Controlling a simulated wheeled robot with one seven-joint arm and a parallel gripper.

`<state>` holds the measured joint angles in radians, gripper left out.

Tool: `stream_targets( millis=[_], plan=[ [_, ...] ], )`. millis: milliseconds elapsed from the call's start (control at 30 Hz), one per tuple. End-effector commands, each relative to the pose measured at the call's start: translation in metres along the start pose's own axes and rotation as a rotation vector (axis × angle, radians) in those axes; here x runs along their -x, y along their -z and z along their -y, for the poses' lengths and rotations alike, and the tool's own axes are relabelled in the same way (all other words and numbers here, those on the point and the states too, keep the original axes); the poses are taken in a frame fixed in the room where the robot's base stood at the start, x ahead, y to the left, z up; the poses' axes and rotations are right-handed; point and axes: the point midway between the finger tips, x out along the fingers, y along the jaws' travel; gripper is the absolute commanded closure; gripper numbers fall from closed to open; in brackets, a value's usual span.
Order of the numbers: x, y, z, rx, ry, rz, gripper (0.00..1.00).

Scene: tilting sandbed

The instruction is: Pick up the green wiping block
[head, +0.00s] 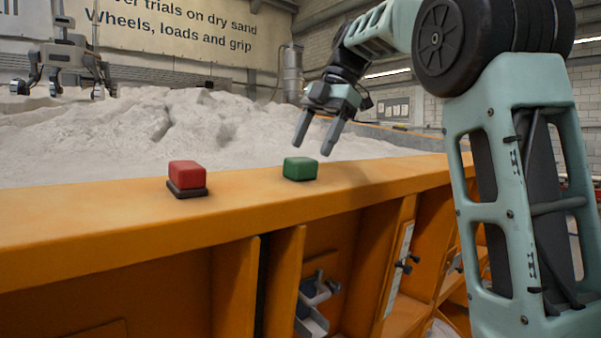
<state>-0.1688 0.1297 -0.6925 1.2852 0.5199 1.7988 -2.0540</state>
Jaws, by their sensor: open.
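A green block (300,168) sits on the flat orange rim (100,212) of the sandbed, near the middle of the head view. My gripper (314,146) is open and empty, pointing down just above and slightly to the right of the green block. Its two dark fingers look apart from the block. How far the fingertips are from it in depth I cannot tell.
A red block (185,174) on a dark base (187,190) sits on the same rim to the left. Pale sand (140,135) fills the bed behind. A grey legged rover (66,60) stands at the back left. The rim between the two blocks is clear.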

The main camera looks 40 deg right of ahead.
Motion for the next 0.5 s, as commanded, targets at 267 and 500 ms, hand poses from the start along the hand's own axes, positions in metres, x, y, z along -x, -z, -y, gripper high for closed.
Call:
stream_targets(
  millis=[267, 500],
  plan=[
    [-0.023, 0.002, -0.002, 0.0, 0.003, -0.001, 0.34],
    [-0.051, 0.0, -0.003, 0.0, 0.0, 0.001, 0.34]
  ],
)
